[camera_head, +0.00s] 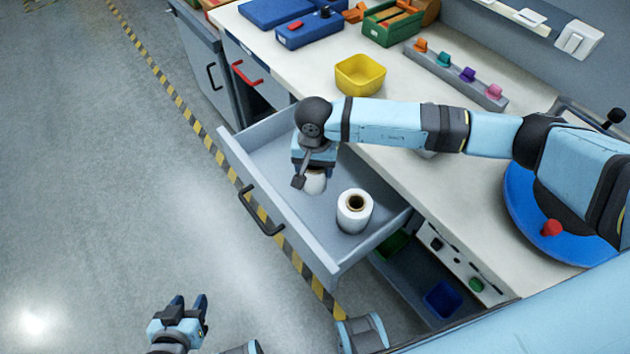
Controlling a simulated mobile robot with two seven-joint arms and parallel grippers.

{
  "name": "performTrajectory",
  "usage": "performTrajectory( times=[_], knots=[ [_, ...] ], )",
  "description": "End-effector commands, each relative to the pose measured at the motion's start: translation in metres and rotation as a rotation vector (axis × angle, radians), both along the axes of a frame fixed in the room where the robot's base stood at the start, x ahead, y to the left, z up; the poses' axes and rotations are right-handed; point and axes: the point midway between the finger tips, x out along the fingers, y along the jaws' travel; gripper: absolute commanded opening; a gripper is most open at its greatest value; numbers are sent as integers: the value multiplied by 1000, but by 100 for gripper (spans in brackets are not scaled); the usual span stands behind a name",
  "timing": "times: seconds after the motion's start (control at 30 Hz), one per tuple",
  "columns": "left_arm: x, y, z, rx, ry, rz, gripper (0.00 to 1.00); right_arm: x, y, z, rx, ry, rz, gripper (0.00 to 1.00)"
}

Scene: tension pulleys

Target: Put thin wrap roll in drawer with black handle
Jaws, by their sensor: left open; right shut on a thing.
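The drawer with the black handle (262,212) is pulled open, and its grey floor shows. A second white wrap roll (354,212) with a brown core stands upright in the drawer, to the right of the held one. My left gripper (189,302) is open and empty, low over the floor in front of the drawer.
The worktop (400,180) behind holds a yellow bin (360,75), blue and green boxes, a rack of coloured clips (456,75) and a round blue tray (520,200). A red-handled drawer (246,74) is at the left. A lower shelf with bins lies right of the open drawer.

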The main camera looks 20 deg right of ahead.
Motion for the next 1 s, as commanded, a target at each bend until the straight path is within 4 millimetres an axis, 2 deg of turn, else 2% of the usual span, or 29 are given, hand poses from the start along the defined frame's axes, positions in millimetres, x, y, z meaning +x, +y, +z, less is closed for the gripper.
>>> performTrajectory(
  times=[0.1, 0.33, 0.53, 0.93, 0.97, 1.0],
  knots=[
    [0, 2, -1, 5, 0, -2, 43, 0, 1, -17, 0, 1, 1, 35],
    [0, 1, -1, 3, 0, -2, 43, 0, 0, -34, 0, 1, 0, 35],
    [0, -2, -1, -6, 1, 3, 43, 0, 1, -63, 1, 2, 0, 35],
    [0, -5, -5, -12, 2, 5, 43, 0, 0, -71, 0, -1, 1, 35],
    [0, -5, -5, -12, 1, 5, 43, 0, 0, -71, 1, 0, 1, 64],
    [0, -4, -3, -11, 2, 4, 43, 0, 0, -70, 1, 0, 1, 73]
  ],
)
